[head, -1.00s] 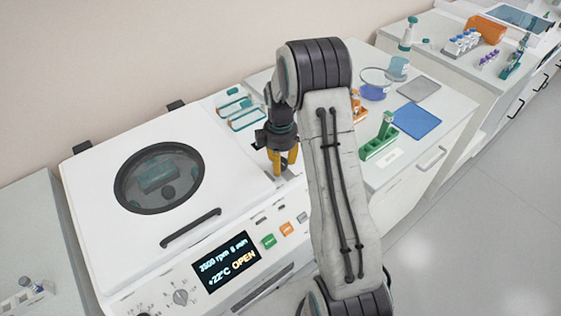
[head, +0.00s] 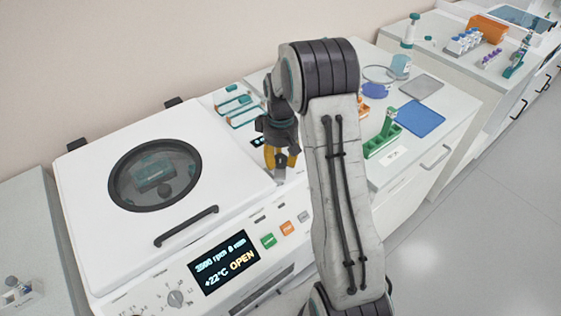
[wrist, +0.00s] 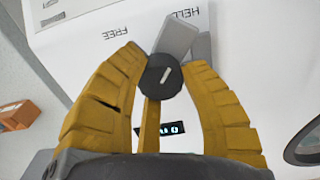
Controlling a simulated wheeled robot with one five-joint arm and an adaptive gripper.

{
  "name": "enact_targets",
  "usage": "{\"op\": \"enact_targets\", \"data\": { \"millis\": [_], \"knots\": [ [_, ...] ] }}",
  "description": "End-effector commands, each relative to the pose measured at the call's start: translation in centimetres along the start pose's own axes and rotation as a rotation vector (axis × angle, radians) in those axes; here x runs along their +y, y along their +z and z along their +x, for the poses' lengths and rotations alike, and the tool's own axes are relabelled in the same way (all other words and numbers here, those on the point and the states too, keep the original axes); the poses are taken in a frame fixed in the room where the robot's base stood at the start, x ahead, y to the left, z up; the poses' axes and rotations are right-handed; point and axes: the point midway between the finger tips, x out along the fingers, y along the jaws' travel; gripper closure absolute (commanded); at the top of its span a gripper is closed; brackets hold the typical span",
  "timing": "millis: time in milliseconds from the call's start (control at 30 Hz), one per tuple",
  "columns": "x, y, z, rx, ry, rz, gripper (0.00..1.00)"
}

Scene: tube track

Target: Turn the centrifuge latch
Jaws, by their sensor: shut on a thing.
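The centrifuge (head: 120,220) stands at the left in the head view, with its white lid down and OPEN on its display (head: 223,262). The latch, a black round knob (wrist: 160,76) with a grey lever (wrist: 178,38), shows in the wrist view. My gripper (wrist: 160,62) has its yellow fingers on either side of the knob and is shut on it. The lever points away from my palm, nearer the HELD label (wrist: 183,18) than the FREE label (wrist: 115,32). In the head view my gripper (head: 280,160) is at the lid's right edge, and the latch is mostly hidden there.
A dark lid handle (head: 187,226) and green and orange buttons (head: 278,234) lie left of and below my gripper. To the right, a bench holds a green rack (head: 382,142) and a blue mat (head: 418,119). Open floor lies at the right.

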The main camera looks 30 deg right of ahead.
Motion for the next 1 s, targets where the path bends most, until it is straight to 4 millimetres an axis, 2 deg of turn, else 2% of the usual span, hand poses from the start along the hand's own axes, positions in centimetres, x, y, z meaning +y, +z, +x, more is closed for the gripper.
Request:
{"op": "enact_targets", "data": {
  "millis": [33,600,1000],
  "knots": [
    [-0.09,0.21,0.45,-0.007,-0.003,0.044,0.92],
    [-0.18,0.28,0.43,-0.012,-0.002,0.574,0.92],
    [-0.22,0.29,0.36,-0.014,0.0,0.834,0.92]
  ]
}}
